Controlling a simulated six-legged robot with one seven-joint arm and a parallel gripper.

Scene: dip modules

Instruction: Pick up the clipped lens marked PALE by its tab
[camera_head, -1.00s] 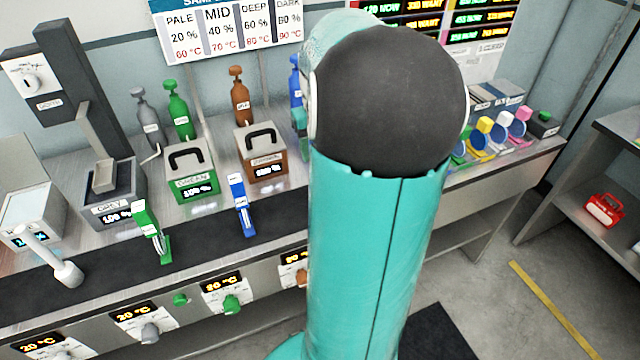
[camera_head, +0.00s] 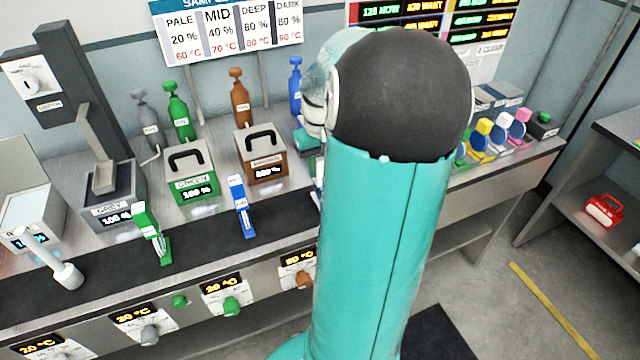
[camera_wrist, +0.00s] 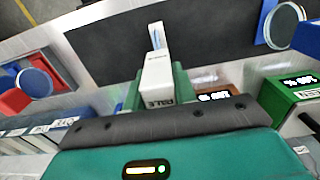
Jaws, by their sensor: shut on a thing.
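In the wrist view my gripper (camera_wrist: 157,92) has its two green fingers closed on the sides of a white tab. This is the tab of the clipped lens (camera_wrist: 158,72), with a label that appears upside down and seems to read PALE. A thin, light blue-edged part extends from it over the dark mat (camera_wrist: 100,50). I cannot tell whether the lens is clear of the mat. In the head view my arm hides the gripper and this lens. A green clip (camera_head: 150,232) and a blue clip (camera_head: 241,206) stand on the mat there.
The green box (camera_head: 190,172) and brown box (camera_head: 262,155) stand behind the mat, with a grey one (camera_head: 108,205) at left. Several coloured lens holders (camera_head: 495,135) stand at the bench's right end. A red case (camera_head: 604,210) sits on the right shelf.

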